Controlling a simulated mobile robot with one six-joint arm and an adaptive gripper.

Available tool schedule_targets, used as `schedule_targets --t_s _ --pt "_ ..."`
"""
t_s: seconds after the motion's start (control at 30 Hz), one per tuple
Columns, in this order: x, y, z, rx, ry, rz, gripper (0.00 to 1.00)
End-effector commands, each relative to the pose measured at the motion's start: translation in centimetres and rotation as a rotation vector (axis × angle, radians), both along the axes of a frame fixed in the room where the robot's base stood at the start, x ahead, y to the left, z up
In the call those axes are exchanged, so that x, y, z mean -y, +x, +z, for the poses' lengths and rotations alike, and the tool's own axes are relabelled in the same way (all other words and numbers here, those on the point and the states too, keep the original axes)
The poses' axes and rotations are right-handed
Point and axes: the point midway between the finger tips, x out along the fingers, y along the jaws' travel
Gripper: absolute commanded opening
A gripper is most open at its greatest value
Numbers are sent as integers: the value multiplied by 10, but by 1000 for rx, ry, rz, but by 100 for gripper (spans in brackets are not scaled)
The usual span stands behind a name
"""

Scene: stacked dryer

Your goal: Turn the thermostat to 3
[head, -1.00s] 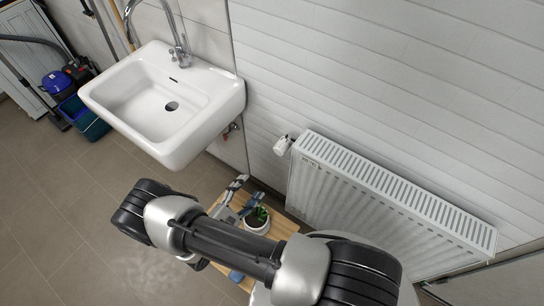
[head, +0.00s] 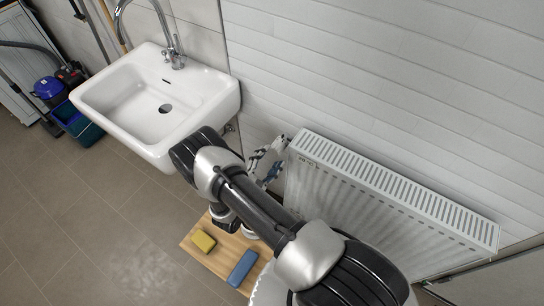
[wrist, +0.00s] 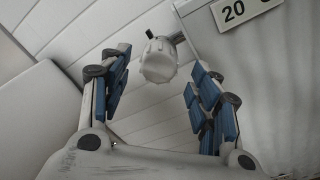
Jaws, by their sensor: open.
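The white thermostat knob (wrist: 159,60) shows in the upper middle of the wrist view, on a short stem beside the radiator (head: 395,200). No setting on it can be read. My gripper (wrist: 157,66) is open, with one blue-padded finger to the left of the knob and one to the right. The knob appears between the fingertips with gaps on both sides, and I see no contact. In the head view my gripper (head: 264,162) is by the radiator's upper left corner and largely hides the knob.
A label reading 20 (wrist: 240,10) is on the radiator side. A white sink (head: 160,105) hangs on the wall to the left. A low wooden table (head: 215,265) below holds a yellow sponge (head: 204,241) and a blue block (head: 242,268).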

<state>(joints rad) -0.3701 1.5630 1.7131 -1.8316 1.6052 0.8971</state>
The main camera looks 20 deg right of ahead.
Motion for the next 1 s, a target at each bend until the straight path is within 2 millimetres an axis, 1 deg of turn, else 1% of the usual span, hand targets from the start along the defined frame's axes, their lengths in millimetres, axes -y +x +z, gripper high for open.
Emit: schedule_targets --t_s 0.03,0.1,0.2,0.5,1.0 --pt "6 4 0 2 1 -4 57" --pt "11 8 0 3 1 -2 57" --pt "15 11 0 2 1 -1 57" --pt "16 12 1 1 0 1 57" --pt "16 12 0 1 1 0 24"
